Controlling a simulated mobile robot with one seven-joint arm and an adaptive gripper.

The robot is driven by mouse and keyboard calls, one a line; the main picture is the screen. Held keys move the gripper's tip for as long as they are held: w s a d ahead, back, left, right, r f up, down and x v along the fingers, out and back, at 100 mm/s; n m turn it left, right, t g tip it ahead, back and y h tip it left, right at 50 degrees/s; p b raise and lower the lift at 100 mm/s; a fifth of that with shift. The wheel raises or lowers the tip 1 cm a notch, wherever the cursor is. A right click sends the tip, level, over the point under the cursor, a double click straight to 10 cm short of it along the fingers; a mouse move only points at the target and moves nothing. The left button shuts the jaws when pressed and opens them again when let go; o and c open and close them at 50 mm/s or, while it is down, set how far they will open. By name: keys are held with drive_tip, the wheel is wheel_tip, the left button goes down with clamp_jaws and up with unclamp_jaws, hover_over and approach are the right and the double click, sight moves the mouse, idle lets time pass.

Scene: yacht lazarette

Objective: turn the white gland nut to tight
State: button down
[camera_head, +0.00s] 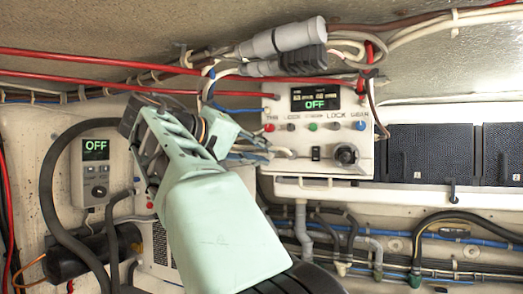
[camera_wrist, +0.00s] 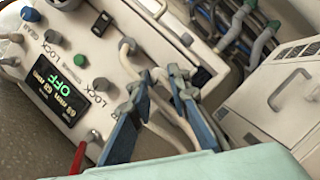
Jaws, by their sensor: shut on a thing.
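A white panel box (camera_head: 330,165) with a lit display reading OFF hangs on the wall. My gripper (camera_head: 268,149) reaches its lower left face from the left. In the wrist view my gripper (camera_wrist: 160,88) has its blue-grey fingers on either side of a pale fitting with pale cables, at the panel's edge. It is shut on this fitting, which I take for the white gland nut (camera_wrist: 159,76). The nut is small and partly hidden by the fingertips, so its turn position cannot be told.
A black knob (camera_head: 346,154) and a row of small coloured buttons are on the panel. Red pipes and a grey connector (camera_head: 285,38) run above. Hoses (camera_head: 350,235) hang below. Another OFF unit (camera_head: 96,160) is at left; dark panels (camera_head: 416,152) are at right.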

drive_tip(key=shift+r+m+y, duration=0.1)
drive_tip(key=shift+m+y, duration=0.5)
drive_tip(key=shift+m, duration=0.3)
drive_tip(key=c, duration=1.8)
unclamp_jaws()
drive_tip(key=v, duration=1.2)
drive_tip(key=shift+w, duration=0.1)
